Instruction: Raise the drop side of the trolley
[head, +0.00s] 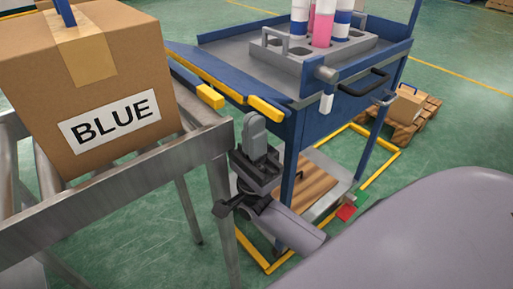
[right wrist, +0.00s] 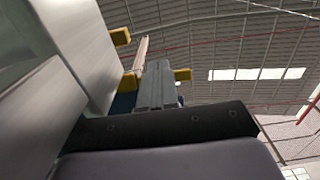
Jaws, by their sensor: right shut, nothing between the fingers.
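The blue trolley (head: 292,150) stands right of centre in the head view. Its near left edge has yellow-marked parts: a yellow strip (head: 265,107) at the corner and a blue bar with a yellow end (head: 209,96) jutting toward the roller table. The drop side seems to be on this edge, lowered, but its full panel is hard to make out. My right gripper (head: 254,124) points upward, shut and empty, just below and in front of this edge. In the right wrist view its fingers (right wrist: 156,82) are together near yellow parts (right wrist: 183,74); contact cannot be told. My left gripper is not in view.
A cardboard box marked BLUE (head: 105,95) sits on a metal roller table (head: 150,175), close left of my right gripper. A small pallet (head: 405,118) lies behind right.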

